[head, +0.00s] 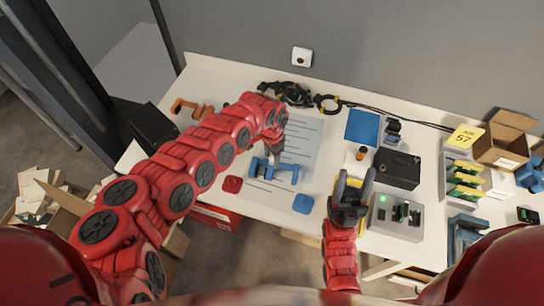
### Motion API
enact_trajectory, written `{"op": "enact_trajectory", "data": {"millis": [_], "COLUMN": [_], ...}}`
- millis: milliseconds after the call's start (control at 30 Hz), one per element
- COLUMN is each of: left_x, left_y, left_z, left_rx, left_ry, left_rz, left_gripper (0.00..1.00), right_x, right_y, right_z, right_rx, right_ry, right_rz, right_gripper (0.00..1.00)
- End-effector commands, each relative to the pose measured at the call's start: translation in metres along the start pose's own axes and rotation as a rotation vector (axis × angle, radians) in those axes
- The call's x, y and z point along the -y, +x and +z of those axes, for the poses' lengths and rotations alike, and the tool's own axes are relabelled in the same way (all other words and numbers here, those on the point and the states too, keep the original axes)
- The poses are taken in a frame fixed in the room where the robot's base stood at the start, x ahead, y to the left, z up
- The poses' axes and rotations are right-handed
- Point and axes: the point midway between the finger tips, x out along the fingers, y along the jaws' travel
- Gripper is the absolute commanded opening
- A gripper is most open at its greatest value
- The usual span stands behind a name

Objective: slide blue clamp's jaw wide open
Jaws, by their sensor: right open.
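The blue clamp (262,172) lies on a printed white sheet near the front middle of the table. Its bar runs roughly left to right. My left gripper (277,157) points down at the right part of the clamp, at or just above it. Whether its fingers are closed on the clamp is too small to tell. My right gripper (353,184) is open over the front of the table, right of the clamp and apart from it. It points away from me. No object shows between its fingers.
A red pad (232,184) and a blue pad (303,203) lie near the clamp. An orange clamp (190,108) is at the back left. A black box (397,168) and grey tray (397,222) stand to the right. A cardboard box (503,146) is further right.

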Motion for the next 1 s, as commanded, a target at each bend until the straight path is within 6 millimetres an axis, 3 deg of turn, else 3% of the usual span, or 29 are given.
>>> {"op": "enact_trajectory", "data": {"millis": [33, 300, 1000], "left_x": [0.0000, 0.0000, 0.0000], "left_y": [0.0000, -0.0002, -0.0004], "left_z": [0.0000, 0.0000, -0.0002], "left_rx": [0.000, 0.000, -0.001], "left_ry": [0.000, 0.000, 0.000], "left_rz": [0.000, 0.000, 0.000], "left_gripper": [0.46, 0.00, 0.00], "right_x": [0.0000, 0.0000, 0.0000], "right_y": [0.0000, 0.0000, 0.0001], "right_z": [-0.0001, 0.0000, 0.0000], "right_rx": [0.000, 0.000, 0.000], "right_ry": [0.000, 0.000, 0.000], "right_rz": [0.000, 0.000, 0.000], "right_gripper": [0.50, 0.50, 0.50]}}
